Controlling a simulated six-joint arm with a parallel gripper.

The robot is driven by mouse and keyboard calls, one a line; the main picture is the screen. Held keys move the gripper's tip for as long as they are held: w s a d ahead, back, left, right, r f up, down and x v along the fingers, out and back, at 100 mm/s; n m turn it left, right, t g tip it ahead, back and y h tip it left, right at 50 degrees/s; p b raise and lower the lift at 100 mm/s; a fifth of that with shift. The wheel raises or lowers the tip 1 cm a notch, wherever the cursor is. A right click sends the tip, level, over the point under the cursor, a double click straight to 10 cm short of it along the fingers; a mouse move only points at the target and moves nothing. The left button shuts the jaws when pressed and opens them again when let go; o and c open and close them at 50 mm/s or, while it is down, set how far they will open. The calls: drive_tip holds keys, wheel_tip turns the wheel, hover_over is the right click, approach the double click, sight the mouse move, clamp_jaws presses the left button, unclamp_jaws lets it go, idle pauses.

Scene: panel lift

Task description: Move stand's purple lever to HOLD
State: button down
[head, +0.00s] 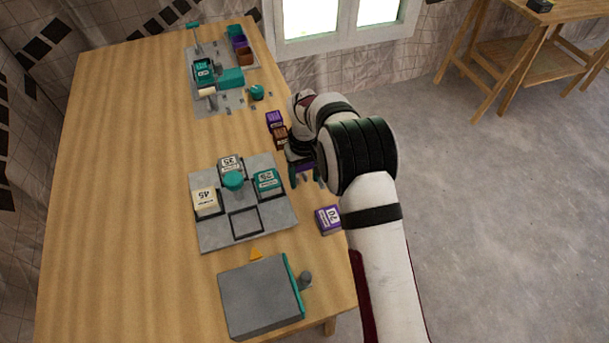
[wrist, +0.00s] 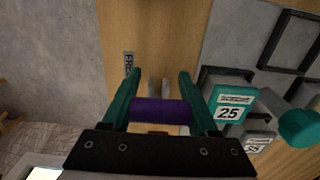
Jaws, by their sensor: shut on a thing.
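The purple lever (wrist: 160,111) shows in the wrist view as a short purple bar between the two green fingers of my gripper (wrist: 160,108). The fingers touch its ends and are shut on it. Two grey posts (wrist: 158,86) show just beyond the bar. A small label (wrist: 128,64), seemingly reading FREE, lies left of them. No HOLD label can be seen. In the head view my gripper (head: 306,175) points down at the table's right edge, and a bit of purple shows between its fingers. My arm hides most of the stand there.
Left of my gripper is a grey panel (head: 240,223) with several numbered blocks, a teal knob (head: 233,180) and an empty square. A purple block (head: 328,219) lies nearer, by the table edge. A grey box (head: 260,297) stands in front. The table's left side is clear.

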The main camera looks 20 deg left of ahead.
drive_tip(key=shift+w+a+r+g+h, duration=0.25)
drive_tip(key=shift+w+g+h, duration=0.05)
drive_tip(key=shift+g+h, duration=0.5)
drive_tip(key=shift+r, duration=0.1)
drive_tip(key=shift+c, duration=0.8)
unclamp_jaws()
drive_tip(key=r, duration=0.2)
drive_tip(key=d+r, duration=0.1)
drive_tip(key=r, duration=0.2)
drive_tip(key=w+d+r, duration=0.1)
drive_tip(key=d+r, duration=0.5)
drive_tip(key=d, duration=0.4)
drive_tip(key=shift+w+d, duration=0.15)
drive_tip(key=shift+d, duration=0.15)
